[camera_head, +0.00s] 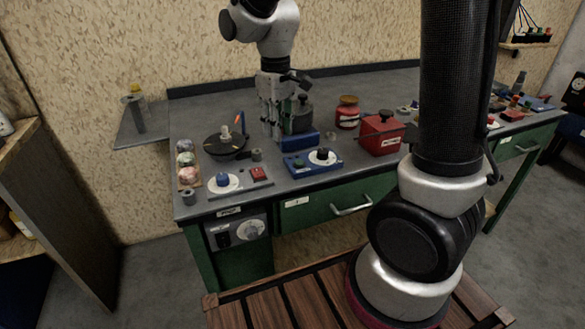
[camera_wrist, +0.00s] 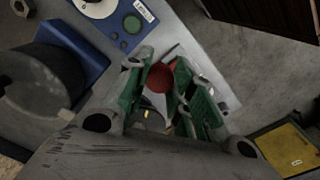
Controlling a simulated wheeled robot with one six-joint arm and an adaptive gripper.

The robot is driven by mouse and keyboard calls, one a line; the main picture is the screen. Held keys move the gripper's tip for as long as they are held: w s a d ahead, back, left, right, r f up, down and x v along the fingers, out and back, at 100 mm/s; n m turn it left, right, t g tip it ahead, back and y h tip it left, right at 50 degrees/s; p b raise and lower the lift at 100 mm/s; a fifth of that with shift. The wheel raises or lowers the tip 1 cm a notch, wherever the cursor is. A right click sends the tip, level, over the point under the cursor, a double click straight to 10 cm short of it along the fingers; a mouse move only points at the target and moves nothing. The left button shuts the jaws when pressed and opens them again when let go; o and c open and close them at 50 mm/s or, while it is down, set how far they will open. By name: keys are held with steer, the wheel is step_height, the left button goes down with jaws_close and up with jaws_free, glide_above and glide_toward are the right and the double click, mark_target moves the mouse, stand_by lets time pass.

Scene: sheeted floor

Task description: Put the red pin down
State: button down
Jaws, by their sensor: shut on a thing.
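My gripper (camera_head: 271,132) hangs over the grey workbench (camera_head: 350,85), just left of a dark pot on a blue base. In the wrist view my gripper (camera_wrist: 162,82) has its green-padded fingers closed around a red, rounded piece, which I take to be the red pin (camera_wrist: 160,77). Only its rounded red end shows clearly; the rest is hidden between the fingers. I cannot make out the pin in the head view. Whether its lower end touches the bench cannot be told.
The dark pot (camera_head: 300,121) stands close by on its blue base (camera_head: 299,140). A blue panel (camera_head: 312,163), a red box (camera_head: 381,135), a red jar (camera_head: 347,113) and a black round dish (camera_head: 225,147) surround the gripper. The bench behind is mostly clear.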

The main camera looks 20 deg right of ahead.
steer(key=shift+d+f, duration=0.15)
steer(key=shift+f, duration=2.3)
steer(key=shift+d+f, duration=0.1)
steer(key=shift+f, duration=2.35)
steer(key=shift+f, duration=0.1)
steer(key=c, duration=1.2)
jaws_free()
steer(key=shift+c, duration=0.2)
